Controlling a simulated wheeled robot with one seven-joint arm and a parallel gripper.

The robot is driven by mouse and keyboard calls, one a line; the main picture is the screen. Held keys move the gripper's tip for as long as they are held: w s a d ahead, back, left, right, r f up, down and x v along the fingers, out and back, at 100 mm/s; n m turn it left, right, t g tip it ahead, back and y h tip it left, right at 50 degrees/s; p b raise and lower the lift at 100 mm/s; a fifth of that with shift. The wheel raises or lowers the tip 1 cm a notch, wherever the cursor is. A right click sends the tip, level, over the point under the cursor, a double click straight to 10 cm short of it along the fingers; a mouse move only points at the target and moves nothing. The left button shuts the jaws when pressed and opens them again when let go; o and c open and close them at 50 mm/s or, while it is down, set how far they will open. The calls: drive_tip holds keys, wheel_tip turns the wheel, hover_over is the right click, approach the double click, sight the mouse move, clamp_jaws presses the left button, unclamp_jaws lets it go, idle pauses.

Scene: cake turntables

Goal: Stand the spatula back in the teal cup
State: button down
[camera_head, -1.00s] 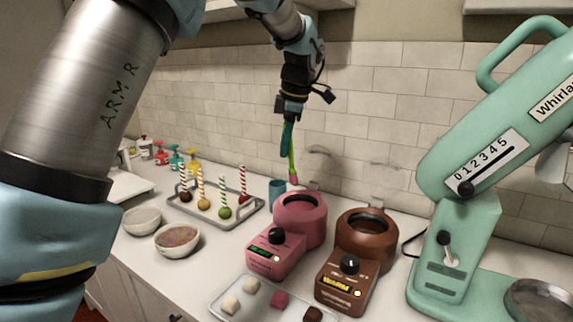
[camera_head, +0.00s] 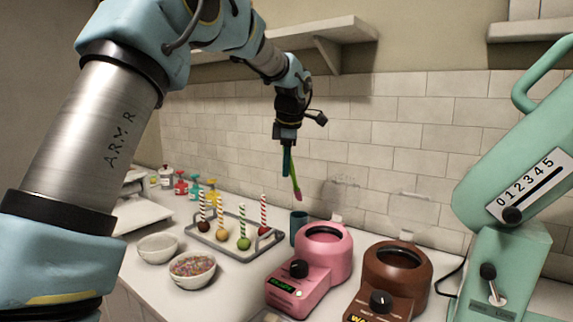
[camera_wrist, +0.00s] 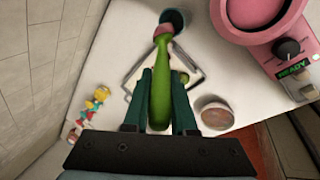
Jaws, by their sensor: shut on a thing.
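My gripper (camera_head: 287,160) is shut on the green spatula (camera_head: 294,173), which hangs below the fingers with its pink tip down and slightly tilted. The spatula also shows between the fingers in the wrist view (camera_wrist: 159,85). The teal cup (camera_head: 298,228) stands on the counter behind the pink melting pot, below the spatula's tip and apart from it in the head view. In the wrist view the cup (camera_wrist: 176,18) lies just beyond the pink tip, which overlaps its near rim in the picture; the gap in height cannot be told there.
The pink melting pot (camera_head: 325,262) stands close right of the cup, with a brown one (camera_head: 393,279) beside it. A rack of striped cake pops (camera_head: 222,240) stands to the left. Two bowls, one with sprinkles (camera_head: 193,268), are at the front left. The tiled wall is behind.

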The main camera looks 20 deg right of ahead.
wheel_tip(320, 180, down, 11)
drive_tip(key=b, duration=0.7)
drive_tip(key=shift+f+b, duration=0.15)
drive_tip(key=shift+b, duration=0.2)
drive_tip(key=shift+s+a+f, duration=0.1)
drive_tip(key=c, duration=1)
unclamp_jaws()
drive_tip(key=shift+f, duration=0.1)
drive_tip(key=o, duration=0.4)
drive_tip(key=shift+r, duration=0.25)
drive_tip(key=shift+c, duration=0.2)
drive_tip(key=d+b+v, duration=0.1)
drive_tip(key=v, duration=0.9)
drive_tip(key=shift+a+r, duration=0.4)
drive_tip(key=shift+s, duration=0.2)
